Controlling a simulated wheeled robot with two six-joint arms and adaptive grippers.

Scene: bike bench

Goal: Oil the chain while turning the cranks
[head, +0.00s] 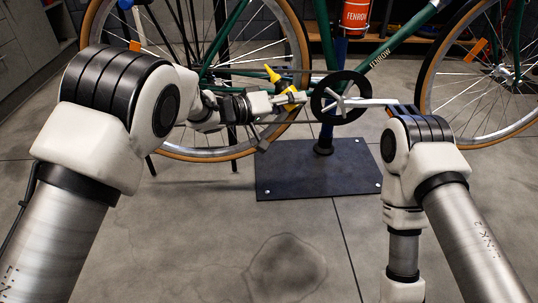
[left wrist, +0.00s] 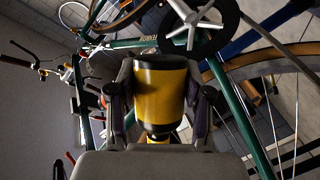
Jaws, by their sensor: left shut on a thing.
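A green bike is held up on a stand. Its dark chainring (head: 340,96) with silver spider arms is at mid-frame and also shows at the top of the left wrist view (left wrist: 202,27). A silver crank arm (head: 372,101) points right, its end close to my right arm in the picture. My left gripper (head: 288,101) is shut around a yellow oil bottle (left wrist: 161,92) with a black band. The yellow nozzle (head: 272,74) points up and left, near the chain's thin run left of the chainring. Contact with the chain is unclear. My right gripper is out of view.
The rear wheel (head: 181,155) is at the left and the front wheel (head: 425,75) at the right. A dark stand base plate (head: 318,170) lies on the grey floor. A red bottle (head: 355,16) sits on the frame. The foreground floor is clear.

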